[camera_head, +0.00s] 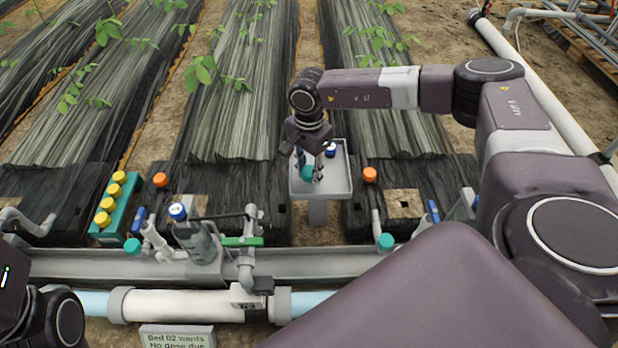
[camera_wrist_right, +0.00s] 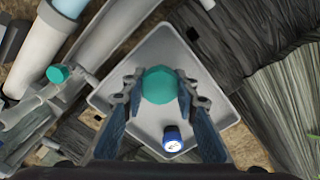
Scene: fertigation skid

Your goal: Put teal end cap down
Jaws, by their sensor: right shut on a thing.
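The teal end cap (camera_head: 307,172) is between the fingers of my right gripper (camera_head: 309,167), over the grey tray (camera_head: 333,191). In the right wrist view my right gripper (camera_wrist_right: 159,92) is shut on the teal end cap (camera_wrist_right: 160,82), one finger on each side. The tray (camera_wrist_right: 178,50) lies behind the cap there; I cannot tell whether the cap touches its floor. A blue cap with a white top (camera_wrist_right: 173,140) is in the tray, also seen in the head view (camera_head: 331,150). My left gripper is not in view.
Other teal caps (camera_head: 385,242) (camera_head: 132,245) sit along the grey channel (camera_head: 330,262). A blue-capped bottle (camera_head: 196,240) and a teal rack with yellow caps (camera_head: 117,205) stand at left. Orange caps (camera_head: 370,174) (camera_head: 160,180) flank the tray. A white pipe (camera_head: 185,304) crosses the front.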

